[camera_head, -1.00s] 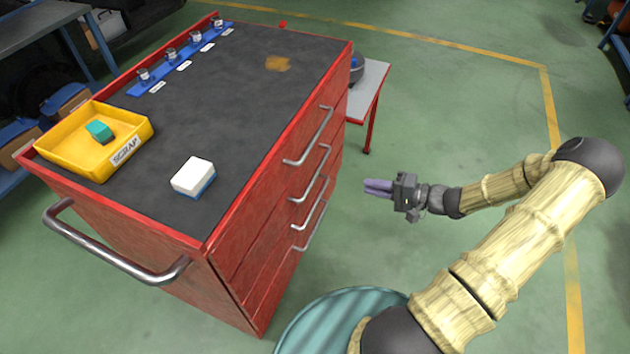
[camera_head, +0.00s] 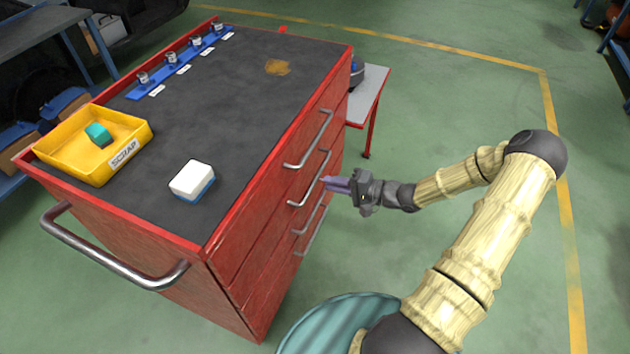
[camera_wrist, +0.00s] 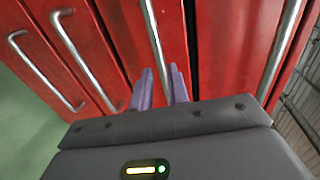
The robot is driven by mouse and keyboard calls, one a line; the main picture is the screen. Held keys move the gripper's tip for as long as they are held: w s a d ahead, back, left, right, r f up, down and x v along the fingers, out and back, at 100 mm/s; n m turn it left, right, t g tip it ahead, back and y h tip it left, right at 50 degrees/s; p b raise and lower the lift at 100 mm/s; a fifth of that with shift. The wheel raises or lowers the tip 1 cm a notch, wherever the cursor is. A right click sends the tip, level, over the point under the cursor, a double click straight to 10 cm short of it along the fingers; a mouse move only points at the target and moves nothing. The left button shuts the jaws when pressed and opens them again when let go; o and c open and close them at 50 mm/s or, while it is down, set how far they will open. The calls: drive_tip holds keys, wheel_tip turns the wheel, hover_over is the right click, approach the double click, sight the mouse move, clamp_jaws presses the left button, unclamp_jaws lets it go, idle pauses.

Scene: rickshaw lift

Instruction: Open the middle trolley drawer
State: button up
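The red trolley (camera_head: 285,190) has several drawers on its right side, each with a silver bar handle. The second handle from the top (camera_head: 310,181) is right beside the fingertips of my gripper (camera_head: 327,183). In the wrist view, my two purple fingers (camera_wrist: 161,76) are apart, and this handle (camera_wrist: 154,40) runs down to the gap between them. I cannot tell whether they touch it. The top handle (camera_wrist: 284,48) is to the right, and the lower handles (camera_wrist: 84,60) are to the left. The drawers look shut; a dark seam shows beside the second drawer.
On the trolley top are a yellow scrap tray (camera_head: 75,165) with a green block, a white and blue block (camera_head: 193,180) and a blue rack (camera_head: 165,75). A side bar (camera_head: 115,262) sticks out at left. A small table (camera_head: 370,90) stands behind. Floor at right is clear.

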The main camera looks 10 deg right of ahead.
sight(315, 179)
drive_tip(key=x, duration=0.6)
drive_tip(key=shift+a, duration=0.1)
clamp_jaws()
